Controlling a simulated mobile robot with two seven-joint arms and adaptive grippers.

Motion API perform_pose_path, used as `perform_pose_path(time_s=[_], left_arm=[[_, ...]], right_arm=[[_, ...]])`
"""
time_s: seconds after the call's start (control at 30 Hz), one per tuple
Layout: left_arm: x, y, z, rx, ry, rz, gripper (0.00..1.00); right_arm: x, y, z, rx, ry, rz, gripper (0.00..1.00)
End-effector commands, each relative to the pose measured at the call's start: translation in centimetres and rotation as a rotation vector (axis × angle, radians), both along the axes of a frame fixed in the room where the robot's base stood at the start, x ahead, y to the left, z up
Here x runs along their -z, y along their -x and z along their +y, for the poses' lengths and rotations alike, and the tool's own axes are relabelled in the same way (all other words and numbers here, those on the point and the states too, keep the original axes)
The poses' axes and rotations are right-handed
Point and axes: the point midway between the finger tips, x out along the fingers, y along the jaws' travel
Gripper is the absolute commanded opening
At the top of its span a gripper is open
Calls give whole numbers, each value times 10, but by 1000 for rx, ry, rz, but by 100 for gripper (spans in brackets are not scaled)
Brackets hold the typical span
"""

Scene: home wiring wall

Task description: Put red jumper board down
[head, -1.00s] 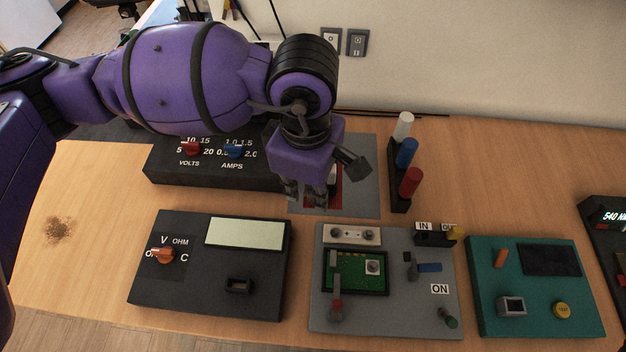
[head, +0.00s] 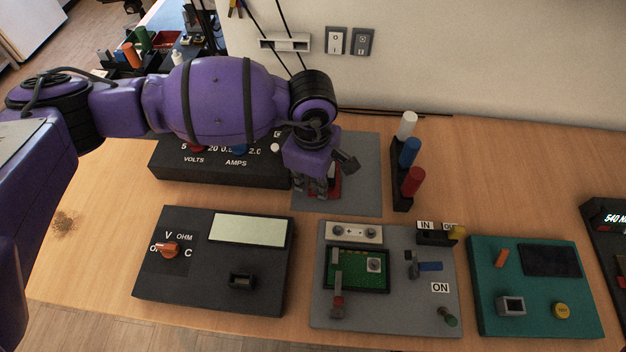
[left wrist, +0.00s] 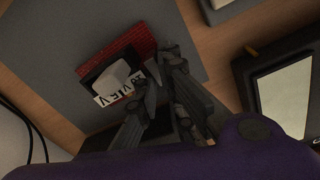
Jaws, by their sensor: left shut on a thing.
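The red jumper board (head: 334,186) is at the grey mat (head: 362,192) behind the test panels, mostly hidden by my left gripper (head: 317,196). In the left wrist view the red board (left wrist: 128,52) carries a black part with a pale block and a white printed label (left wrist: 112,92). My left gripper (left wrist: 160,88) is shut on the board's near edge. The board lies over the grey mat (left wrist: 55,60); whether it fully touches the mat I cannot tell. My right gripper is not in view.
A black volts-amps supply (head: 215,172) stands left of the mat. A rack with white, blue and red cylinders (head: 402,185) stands right of it. In front are a dark meter (head: 200,285), a grey panel (head: 395,310) and a teal box (head: 530,315).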

Motion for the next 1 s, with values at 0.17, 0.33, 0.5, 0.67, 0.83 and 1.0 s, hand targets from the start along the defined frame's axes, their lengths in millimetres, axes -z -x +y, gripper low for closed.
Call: perform_pose_path(time_s=[0.17, 0.33, 0.5, 0.67, 0.83, 1.0], left_arm=[[4, 0, 0, 0, 0, 1, 0], [3, 0, 0, 0, 0, 1, 24], [3, 0, 0, 0, 0, 1, 26], [2, 0, 0, 0, 0, 0, 26], [-15, -1, 0, 0, 1, -2, 26], [-51, 0, 1, 1, 0, -4, 26]], right_arm=[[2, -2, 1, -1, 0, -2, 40], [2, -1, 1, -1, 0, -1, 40], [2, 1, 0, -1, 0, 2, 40], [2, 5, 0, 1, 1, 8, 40], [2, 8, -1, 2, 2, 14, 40], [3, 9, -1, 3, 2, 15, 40]])
